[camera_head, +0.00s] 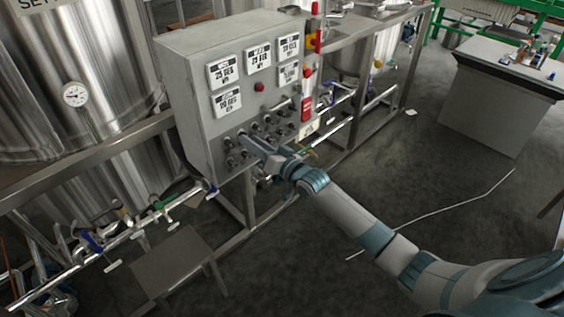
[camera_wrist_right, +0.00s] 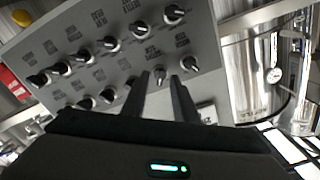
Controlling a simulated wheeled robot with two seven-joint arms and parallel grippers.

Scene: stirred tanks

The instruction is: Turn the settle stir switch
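A grey control box (camera_head: 185,85) carries rows of small black-and-silver switches on the lower part of its front. My right gripper (camera_head: 256,146) is at these switches, its arm coming in from the lower right. In the right wrist view my right gripper (camera_wrist_right: 160,84) is open, its two fingers apart. A switch (camera_wrist_right: 160,75) shows between the fingertips; I cannot tell whether they touch it. Another switch (camera_wrist_right: 190,63) is just right of the fingers. The labels are too small to tell which one is the settle stir switch. My left gripper is not in view.
Displays (camera_head: 223,70) and a red button (camera_head: 260,87) are above the switches. A red-and-yellow switch post (camera_head: 313,40) stands at the box's right edge. Steel tanks (camera_head: 75,60) and pipes surround it. A small metal table (camera_head: 172,265) is below left.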

